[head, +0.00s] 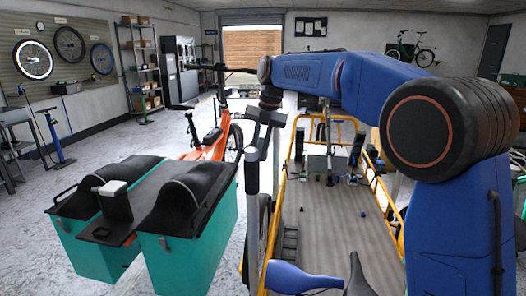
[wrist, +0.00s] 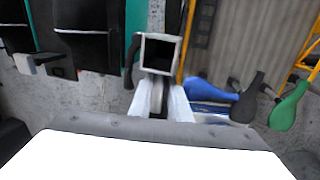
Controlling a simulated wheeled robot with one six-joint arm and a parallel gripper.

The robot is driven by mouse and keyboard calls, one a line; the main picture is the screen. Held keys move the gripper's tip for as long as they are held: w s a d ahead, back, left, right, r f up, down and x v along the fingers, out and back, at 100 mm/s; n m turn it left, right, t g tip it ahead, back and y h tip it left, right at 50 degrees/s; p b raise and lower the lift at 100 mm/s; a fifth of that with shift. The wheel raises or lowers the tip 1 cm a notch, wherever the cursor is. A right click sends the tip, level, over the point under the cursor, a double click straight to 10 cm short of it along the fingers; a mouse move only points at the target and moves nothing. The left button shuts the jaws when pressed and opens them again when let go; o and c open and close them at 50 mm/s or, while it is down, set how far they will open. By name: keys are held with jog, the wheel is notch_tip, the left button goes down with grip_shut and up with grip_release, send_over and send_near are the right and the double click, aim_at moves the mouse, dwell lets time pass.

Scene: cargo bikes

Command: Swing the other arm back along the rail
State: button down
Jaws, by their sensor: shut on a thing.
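My gripper (wrist: 162,88) shows in the wrist view as two pale fingers, shut on a slim part between them that I take for the arm. A grey square frame with a dark opening (wrist: 161,53) is right at the fingertips, and most of the held part is hidden. In the head view, a dark upright post (head: 252,165) stands below my wrist, left of the bed; I cannot tell whether it is the held arm. The yellow rail (head: 278,215) runs along the left side of the cargo bed (head: 335,235).
Two teal boxes with black tops (head: 195,245) stand close on the left. A blue saddle (head: 296,278) and a black saddle (head: 357,278) are at the near end of the bed; a green saddle (wrist: 289,106) lies right of them. An orange bike (head: 208,145) stands behind. Small objects sit on the far bed.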

jog(key=shift+a+n, duration=0.2)
jog(key=shift+n, duration=0.1)
jog(key=c, duration=1.6)
grip_release()
jog(key=shift+c, duration=0.2)
jog(key=shift+r, duration=0.1)
jog(key=d+r, duration=0.3)
jog(key=r, duration=1.4)
jog(key=shift+d, duration=0.15)
jog(key=shift+s, duration=0.1)
